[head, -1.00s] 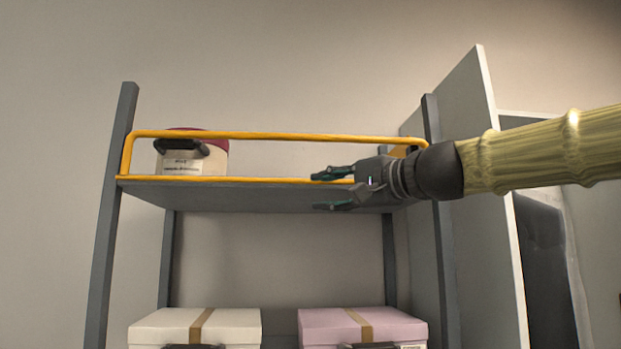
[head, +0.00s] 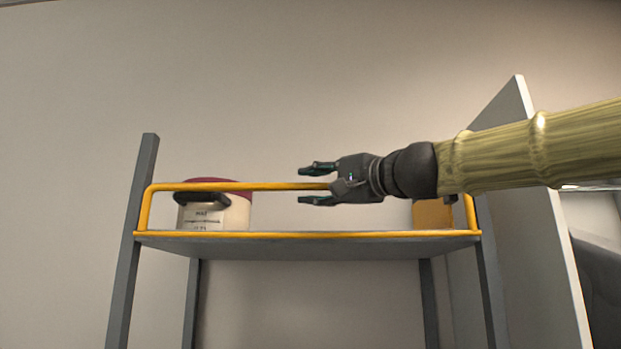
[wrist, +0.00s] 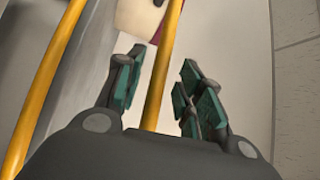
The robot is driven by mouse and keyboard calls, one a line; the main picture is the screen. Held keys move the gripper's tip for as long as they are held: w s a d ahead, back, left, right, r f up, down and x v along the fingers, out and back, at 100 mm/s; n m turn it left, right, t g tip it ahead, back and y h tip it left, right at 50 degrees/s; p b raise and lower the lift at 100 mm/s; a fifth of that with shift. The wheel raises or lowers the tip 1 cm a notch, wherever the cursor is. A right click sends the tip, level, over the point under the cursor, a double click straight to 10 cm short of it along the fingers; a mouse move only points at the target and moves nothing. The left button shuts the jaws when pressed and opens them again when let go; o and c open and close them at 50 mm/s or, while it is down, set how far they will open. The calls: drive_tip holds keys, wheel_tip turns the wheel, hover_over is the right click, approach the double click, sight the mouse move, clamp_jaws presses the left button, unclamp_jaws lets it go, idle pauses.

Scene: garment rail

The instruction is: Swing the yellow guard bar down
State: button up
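The yellow guard bar (head: 265,187) stands upright along the front of the top shelf (head: 300,246), its top rail above the yellow front edge (head: 290,235). My gripper (head: 317,184) is open at the rail, right of its middle, fingers pointing left. One finger shows above the rail and one below it. In the wrist view the guard bar (wrist: 163,65) runs between the open fingers (wrist: 157,95). I cannot tell whether either finger touches it. My gripper and arm hide the rail's right part.
A round cream box (head: 232,213) with a dark red lid and dark handle sits at the shelf's left. An orange object (head: 433,213) sits at the right end. Grey posts (head: 130,250) hold the shelf. A pale panel (head: 525,200) stands at the right.

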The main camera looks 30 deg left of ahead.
drive_tip(key=shift+w+a, duration=0.4)
drive_tip(key=shift+a, duration=0.4)
drive_tip(key=shift+s, duration=0.1)
clamp_jaws()
